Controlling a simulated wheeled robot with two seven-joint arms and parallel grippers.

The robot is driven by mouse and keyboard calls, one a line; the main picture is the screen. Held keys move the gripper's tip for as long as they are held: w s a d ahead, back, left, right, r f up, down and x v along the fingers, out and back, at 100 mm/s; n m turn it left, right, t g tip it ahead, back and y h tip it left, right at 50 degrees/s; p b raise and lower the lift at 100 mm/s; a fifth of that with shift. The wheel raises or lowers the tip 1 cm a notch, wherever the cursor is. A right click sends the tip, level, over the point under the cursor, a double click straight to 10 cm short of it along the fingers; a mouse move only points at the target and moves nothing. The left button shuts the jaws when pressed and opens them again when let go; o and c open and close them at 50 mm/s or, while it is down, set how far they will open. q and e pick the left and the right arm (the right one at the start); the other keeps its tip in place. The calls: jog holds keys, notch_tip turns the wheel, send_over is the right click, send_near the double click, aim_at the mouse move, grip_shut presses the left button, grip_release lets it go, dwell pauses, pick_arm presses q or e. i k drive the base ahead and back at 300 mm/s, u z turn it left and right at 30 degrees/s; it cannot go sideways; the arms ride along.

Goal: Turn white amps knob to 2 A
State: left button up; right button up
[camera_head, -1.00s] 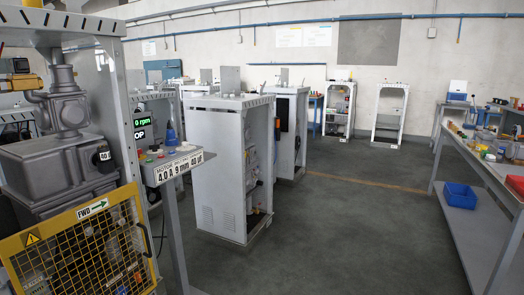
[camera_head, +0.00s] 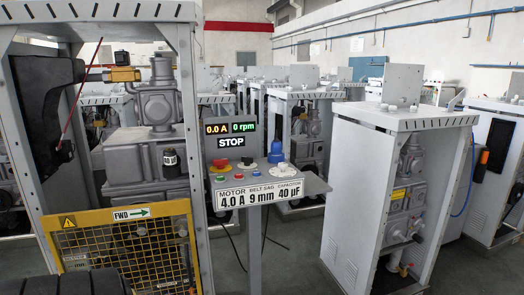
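A grey control panel (camera_head: 312,184) stands on a post right of the yellow-guarded dispenser frame. Its front label (camera_head: 259,193) reads MOTOR 4.0 A, BELT SAG 9 mm, CAPACITOR 40 µF. On its top, a white round dial or knob (camera_head: 283,168) sits toward the right; its setting is too small to read, and I cannot tell whether it is the amps knob. Several small coloured buttons and a blue knob-like part (camera_head: 276,151) are beside it. The display (camera_head: 230,129) above shows 0.0 A, 0 rpm and STOP. Neither gripper is in view.
A yellow mesh guard (camera_head: 125,250) marked FWD fronts the dispenser at left, with grey pump housings (camera_head: 150,158) behind it. A white cabinet frame (camera_head: 352,190) stands right of the panel. Dark floor (camera_head: 285,262) shows between them.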

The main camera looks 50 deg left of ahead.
aim_at(283, 165)
jog(key=u, duration=1.1)
jog(key=i, duration=1.3)
jog(key=u, duration=1.15)
jog(key=i, duration=0.15)
jog(key=u, duration=0.05)
